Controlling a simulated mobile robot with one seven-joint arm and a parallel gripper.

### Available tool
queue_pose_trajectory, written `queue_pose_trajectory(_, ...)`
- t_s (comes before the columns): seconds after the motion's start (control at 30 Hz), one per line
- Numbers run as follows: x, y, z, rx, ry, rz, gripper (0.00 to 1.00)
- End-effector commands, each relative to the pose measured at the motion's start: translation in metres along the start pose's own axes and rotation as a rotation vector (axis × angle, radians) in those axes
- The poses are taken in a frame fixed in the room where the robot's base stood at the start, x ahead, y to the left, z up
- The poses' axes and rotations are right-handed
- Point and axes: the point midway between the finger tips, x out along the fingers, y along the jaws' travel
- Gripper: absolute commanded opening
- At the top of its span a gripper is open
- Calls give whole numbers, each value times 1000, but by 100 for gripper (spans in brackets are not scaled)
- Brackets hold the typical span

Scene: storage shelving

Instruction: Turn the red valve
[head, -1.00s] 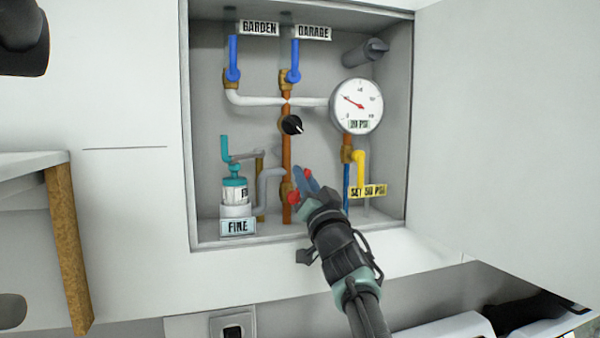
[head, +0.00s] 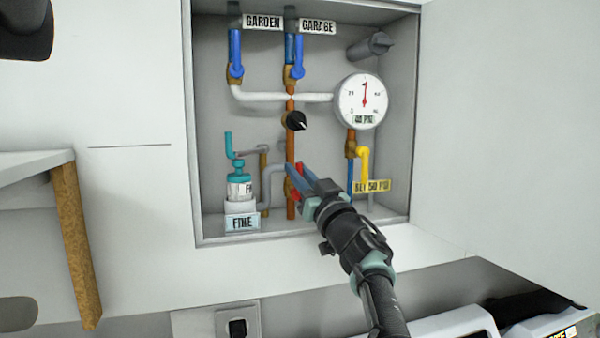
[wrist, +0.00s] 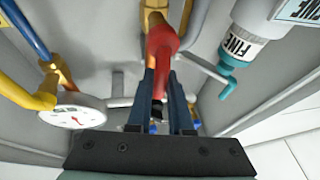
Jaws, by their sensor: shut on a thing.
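The red valve sits low on the copper pipe (head: 290,150) inside the wall cabinet. Its red handle (head: 299,168) shows beside my fingers, roughly along the pipe, and it fills the upper middle of the wrist view (wrist: 162,45). My gripper (head: 302,183) is shut on the red handle, with one blue finger on each side of it in the wrist view (wrist: 162,85). Part of the handle is hidden by the fingers. The round gauge (head: 361,100) has its needle pointing nearly straight up.
A black knob (head: 296,121) is above the valve. A yellow handle (head: 364,165) with a tag is to the right. A teal-topped bottle (head: 240,185) stands left. Two blue handles (head: 235,55) (head: 297,72) are above. The cabinet's side walls and bottom lip bound the space.

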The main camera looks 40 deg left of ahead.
Motion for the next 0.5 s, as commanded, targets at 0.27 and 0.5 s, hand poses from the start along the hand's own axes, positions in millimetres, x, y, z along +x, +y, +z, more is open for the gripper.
queue_pose_trajectory(0.27, 1, -1, -2, -4, 2, -2, 22)
queue_pose_trajectory(0.5, 1, -1, -1, -2, 1, -1, 48)
